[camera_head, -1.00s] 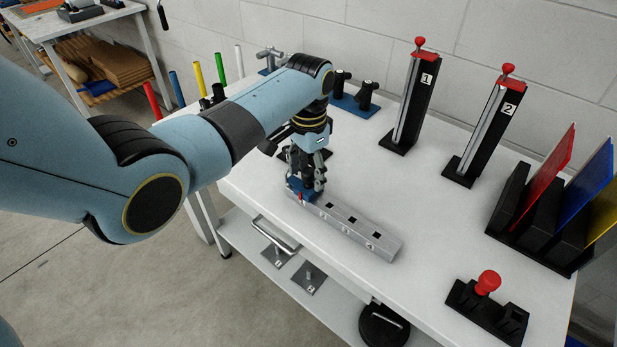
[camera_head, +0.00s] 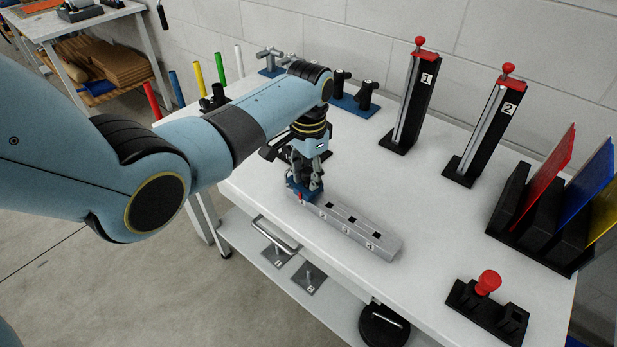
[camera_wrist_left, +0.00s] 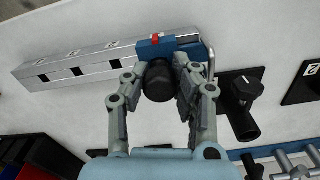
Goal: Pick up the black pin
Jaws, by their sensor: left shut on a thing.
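The black pin (camera_wrist_left: 158,82) shows in the left wrist view as a dark, round-topped cylinder between my left fingers. It stands at the blue block with a small red part (camera_wrist_left: 155,42), at one end of the grey slotted bar (camera_wrist_left: 75,73). In the head view the blue block (camera_head: 296,188) and the grey bar (camera_head: 378,243) show at the table's front edge, below my left gripper (camera_head: 304,180). My left gripper is shut on the pin. The fingers hide the pin in the head view. My right gripper is not in view.
Behind the arm stand a blue rack with black knobs (camera_head: 350,104) and two black posts, numbered 1 (camera_head: 412,105) and 2 (camera_head: 487,130). Colored plates (camera_head: 590,190) stand at the right. A red knob (camera_head: 488,282) sits front right. The middle of the table is clear.

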